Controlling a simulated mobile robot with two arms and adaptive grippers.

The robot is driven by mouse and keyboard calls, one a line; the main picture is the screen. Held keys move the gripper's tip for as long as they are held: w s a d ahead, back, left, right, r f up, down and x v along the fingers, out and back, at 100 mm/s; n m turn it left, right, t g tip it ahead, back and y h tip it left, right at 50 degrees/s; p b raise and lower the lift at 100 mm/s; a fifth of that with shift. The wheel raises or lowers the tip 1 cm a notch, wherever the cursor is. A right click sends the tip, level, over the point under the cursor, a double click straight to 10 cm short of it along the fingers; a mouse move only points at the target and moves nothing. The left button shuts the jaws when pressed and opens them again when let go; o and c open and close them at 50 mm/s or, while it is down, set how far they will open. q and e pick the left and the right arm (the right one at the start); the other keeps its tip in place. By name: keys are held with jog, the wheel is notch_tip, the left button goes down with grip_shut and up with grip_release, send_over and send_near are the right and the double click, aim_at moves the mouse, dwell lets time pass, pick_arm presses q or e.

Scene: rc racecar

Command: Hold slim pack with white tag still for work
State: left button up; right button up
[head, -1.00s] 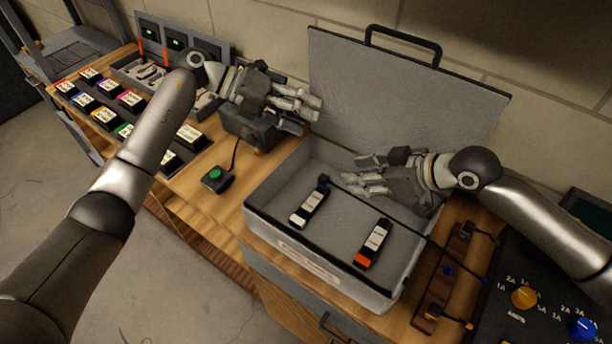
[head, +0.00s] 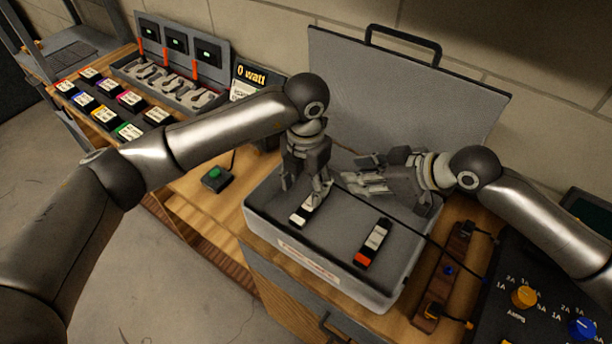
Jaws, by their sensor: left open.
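A slim dark pack with a white tag (head: 302,214) lies in the open grey case (head: 264,222), on the left. A second slim pack with a white label and a red-orange end (head: 373,243) lies to its right. Whether the fingers touch the pack I cannot tell. My right gripper (head: 358,181) hovers over the case's back right, pointing left, its fingers apart and empty.
A black cable (head: 420,236) crosses the case towards a wooden strip (head: 442,281) at right. A green button box (head: 217,179) stands left of the case. Labelled packs (head: 130,99) and a three-bay charger (head: 172,75) fill the back left. The case lid stands open behind.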

aim_at(306, 209)
pick_arm(q)
notch_tip(306, 209, down, 9)
jog(key=shift+r, duration=0.15)
jog(key=shift+c, duration=0.3)
jog(key=c, duration=1.1)
pick_arm(e)
jog(key=shift+o, duration=0.5)
jog(key=shift+o, duration=0.3)
